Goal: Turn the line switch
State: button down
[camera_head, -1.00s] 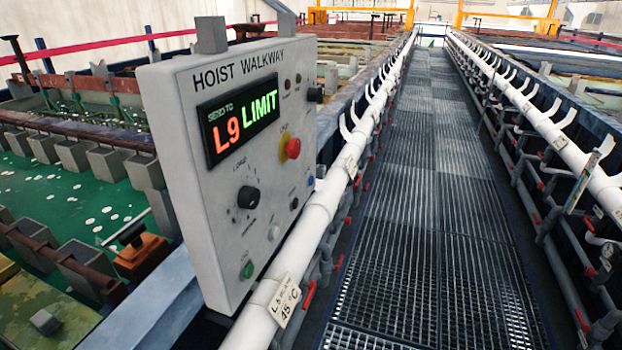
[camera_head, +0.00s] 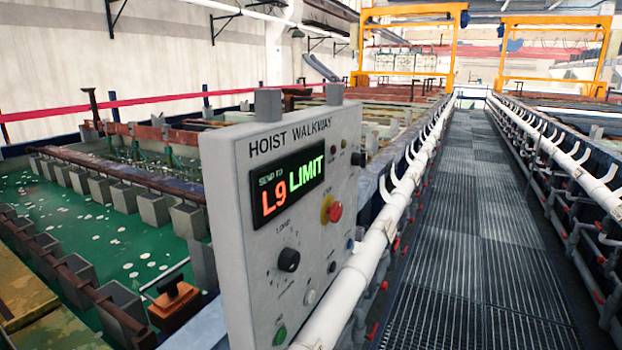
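The grey control box (camera_head: 230,260) is labelled HOIST WALKWAY and stands at the left of the walkway. Its display (camera_head: 288,190) reads "SEND TO", "L9" in red and "LIMIT" in green. Below the display is a black rotary knob (camera_head: 289,260), which looks like the line switch; its small label is hard to read. Right of it is a red mushroom button (camera_head: 335,212) on a yellow ring. A green button (camera_head: 280,336) sits at the bottom of the panel. Other small buttons and lamps are on the right side. My gripper is not in view.
The grated walkway (camera_head: 475,230) runs clear to the back, with white pipe rails (camera_head: 370,255) along both sides. A green tank (camera_head: 110,235) with grey bins is at the left. An orange-brown block (camera_head: 174,304) sits behind the panel. Yellow gantries (camera_head: 408,12) stand far back.

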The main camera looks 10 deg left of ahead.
aim_at(356, 158)
jog(key=i+l+u, duration=0.15)
jog(key=u, duration=0.3)
jog(key=i+l+u, duration=0.1)
jog(key=u, duration=0.35)
jog(key=l+u, duration=0.3)
jog(key=u, duration=0.15)
jog(key=i+l+u, duration=0.25)
jog(key=l, duration=1)
jog(key=k+l+u, duration=0.1)
jog(key=l+u, duration=0.15)
jog(key=l, duration=1)
